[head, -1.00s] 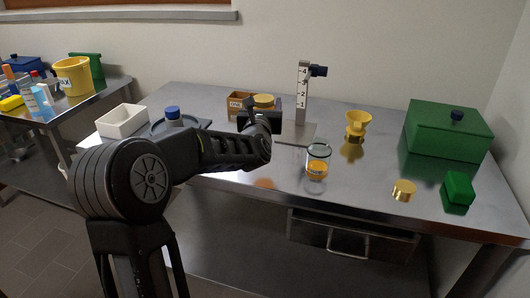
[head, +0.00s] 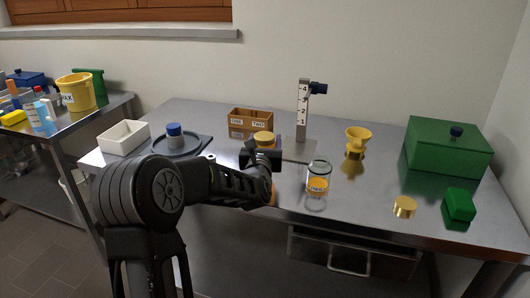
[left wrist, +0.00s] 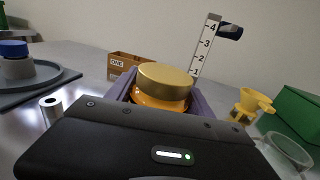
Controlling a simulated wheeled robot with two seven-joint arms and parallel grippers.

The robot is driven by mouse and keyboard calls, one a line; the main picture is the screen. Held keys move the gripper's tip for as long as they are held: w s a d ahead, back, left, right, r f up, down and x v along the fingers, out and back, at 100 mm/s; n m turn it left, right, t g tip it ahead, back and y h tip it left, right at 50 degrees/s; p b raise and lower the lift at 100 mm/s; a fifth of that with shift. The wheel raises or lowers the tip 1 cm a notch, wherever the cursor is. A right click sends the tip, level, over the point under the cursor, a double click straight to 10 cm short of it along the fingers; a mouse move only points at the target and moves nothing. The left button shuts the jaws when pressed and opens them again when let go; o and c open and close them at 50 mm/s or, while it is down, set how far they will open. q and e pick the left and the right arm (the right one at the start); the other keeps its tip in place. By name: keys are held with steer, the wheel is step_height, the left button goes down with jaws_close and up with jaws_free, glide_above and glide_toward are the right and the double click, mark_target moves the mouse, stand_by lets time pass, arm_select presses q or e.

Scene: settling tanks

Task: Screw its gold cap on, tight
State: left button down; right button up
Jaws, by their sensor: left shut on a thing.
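My left gripper (head: 262,158) is shut on an amber jar (left wrist: 160,102), its fingers on both sides of it. A gold cap (left wrist: 163,79) sits on top of this jar, and shows above the gripper in the head view (head: 264,138). How tight it sits I cannot tell. The jar's lower part is mostly hidden by my gripper. A clear glass jar (head: 319,170) with orange contents and a label stands open to the right of the gripper. Another gold cap (head: 404,206) lies on the steel table further right. My right gripper is not in view.
Behind the gripper are a brown box marked ONE and TWO (head: 250,122) and a numbered stand (head: 303,105). A yellow funnel (head: 357,140), a green box (head: 447,150) and a small green block (head: 459,205) are right. A white bin (head: 123,138) and a blue-topped bottle (head: 175,136) are left.

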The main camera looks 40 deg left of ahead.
arm_select(q)
steer(key=shift+f, duration=1.8)
steer(key=shift+f, duration=0.1)
steer(key=shift+c, duration=2)
jaws_free()
